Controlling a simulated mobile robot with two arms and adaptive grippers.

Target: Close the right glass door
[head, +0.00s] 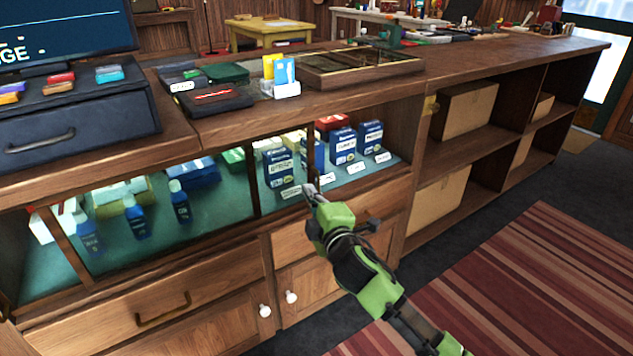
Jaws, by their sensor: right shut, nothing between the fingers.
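The glass-fronted case is built into the wooden counter below its top. The right glass door (262,200) appears to span the part between a dark upright at mid-case and a thin dark upright edge (313,158). Right of that edge the case front looks open. My right gripper (311,191), on a green and black arm, is shut and empty. Its tips are at the lower end of that thin edge, just above the case's bottom rail; I cannot tell whether they touch it. My left gripper is not in view.
Blue boxes (343,146) with white labels stand inside the case near my gripper. Blue bottles (136,217) stand behind the left part. Wooden drawers and cupboards with white knobs (291,297) lie below. Open shelves with cardboard boxes (465,109) are at right. The striped rug (540,270) is clear.

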